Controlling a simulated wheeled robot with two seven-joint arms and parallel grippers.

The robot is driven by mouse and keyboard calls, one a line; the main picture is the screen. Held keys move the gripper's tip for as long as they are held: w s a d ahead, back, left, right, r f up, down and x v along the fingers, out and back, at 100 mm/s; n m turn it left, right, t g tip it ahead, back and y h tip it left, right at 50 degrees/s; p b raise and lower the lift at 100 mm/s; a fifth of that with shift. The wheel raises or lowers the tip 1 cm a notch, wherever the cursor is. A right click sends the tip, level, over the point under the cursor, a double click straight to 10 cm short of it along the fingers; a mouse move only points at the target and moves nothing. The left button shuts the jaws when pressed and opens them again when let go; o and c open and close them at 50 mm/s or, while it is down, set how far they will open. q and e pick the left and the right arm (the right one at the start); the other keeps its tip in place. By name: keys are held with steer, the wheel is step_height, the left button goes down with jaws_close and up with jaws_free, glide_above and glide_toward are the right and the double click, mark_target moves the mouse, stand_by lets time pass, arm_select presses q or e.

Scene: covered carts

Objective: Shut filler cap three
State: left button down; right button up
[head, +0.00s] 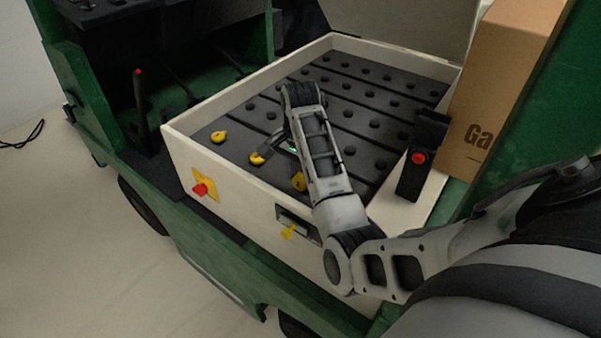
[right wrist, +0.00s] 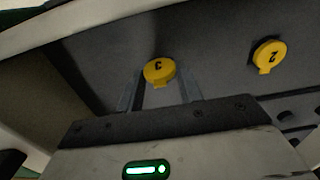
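Filler cap three (right wrist: 159,70) is yellow with a dark 3, seen upside down in the right wrist view, its tab towards my gripper. My right gripper (right wrist: 159,90) is open, one finger on each side of the cap. I cannot tell whether they touch it. Cap two (right wrist: 268,55) is to the right of cap three. My left gripper is not in view.
The caps sit along the front wall of a cream-rimmed tray (head: 240,185) with a dark studded deck. A black bracket with a red button (head: 418,158) and a cardboard box (head: 500,80) stand right.

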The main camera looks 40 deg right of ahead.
steer(key=shift+d, duration=0.1)
steer(key=shift+w+d+g+y, duration=0.15)
steer(key=shift+d+g+y, duration=0.05)
steer(key=shift+y, duration=0.55)
steer(key=shift+w+d+g+y, duration=0.15)
steer(key=shift+d+g+y, duration=0.05)
steer(key=shift+y, duration=0.55)
steer(key=shift+d+f+g+y, duration=0.25)
steer(key=shift+d+y, duration=0.25)
steer(key=shift+y, duration=0.4)
steer(key=shift+w+d+f+g+y, duration=0.1)
steer(key=shift+d+f+g+y, duration=0.2)
steer(key=shift+y, duration=0.6)
steer(key=o, duration=1)
steer(key=shift+d+r, duration=0.1)
steer(key=v, duration=0.7)
steer(key=shift+d, duration=0.15)
